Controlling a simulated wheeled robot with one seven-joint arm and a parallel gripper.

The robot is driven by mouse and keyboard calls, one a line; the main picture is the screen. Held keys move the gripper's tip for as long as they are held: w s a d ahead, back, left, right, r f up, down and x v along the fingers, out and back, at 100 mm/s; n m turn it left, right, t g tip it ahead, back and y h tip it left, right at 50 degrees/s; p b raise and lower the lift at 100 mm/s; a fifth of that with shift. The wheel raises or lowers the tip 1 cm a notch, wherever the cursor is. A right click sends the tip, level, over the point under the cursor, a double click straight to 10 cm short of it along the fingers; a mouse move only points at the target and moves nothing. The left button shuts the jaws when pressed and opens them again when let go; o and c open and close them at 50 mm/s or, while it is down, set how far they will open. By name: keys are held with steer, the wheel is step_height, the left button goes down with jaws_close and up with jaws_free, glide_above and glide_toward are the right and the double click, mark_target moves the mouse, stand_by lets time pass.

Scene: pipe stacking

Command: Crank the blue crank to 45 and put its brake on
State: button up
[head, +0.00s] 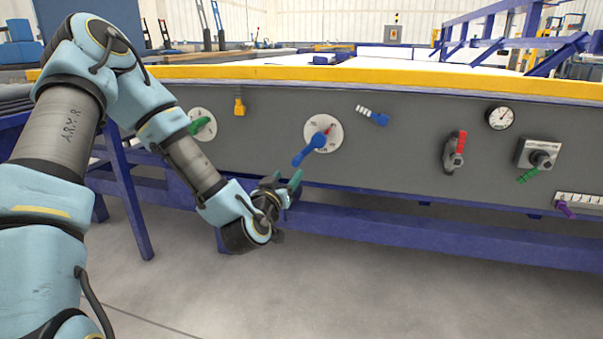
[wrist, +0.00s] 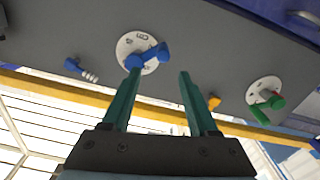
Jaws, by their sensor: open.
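The blue crank (head: 309,151) is mounted on a white dial (head: 315,126) on the grey panel. Its handle points down and left in the head view, and a red mark shows at the dial's upper right. In the wrist view the crank (wrist: 149,57) appears beyond my fingertips. The dial's numbers are too small to read. A small blue lever with a white ribbed part (head: 373,115) sits right of the dial; I cannot tell whether it is the brake. My gripper (head: 286,181) is open and empty, below and left of the crank, apart from it.
A green crank (head: 200,125) and a yellow lever (head: 240,106) are to the left. A red lever (head: 459,143), a gauge (head: 501,117) and a boxed knob (head: 540,155) are to the right. A blue rail (head: 400,232) runs below the panel.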

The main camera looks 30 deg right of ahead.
mark_target(295, 164)
steer(key=shift+m, duration=0.3)
steer(key=b+x, duration=0.1)
steer(key=x, duration=0.4)
steer(key=b+x, duration=0.1)
steer(key=x, duration=0.4)
steer(key=shift+w+a+f, duration=0.1)
steer(key=shift+w+f, duration=0.1)
steer(key=shift+w, duration=0.15)
jaws_close()
stand_by(0.8)
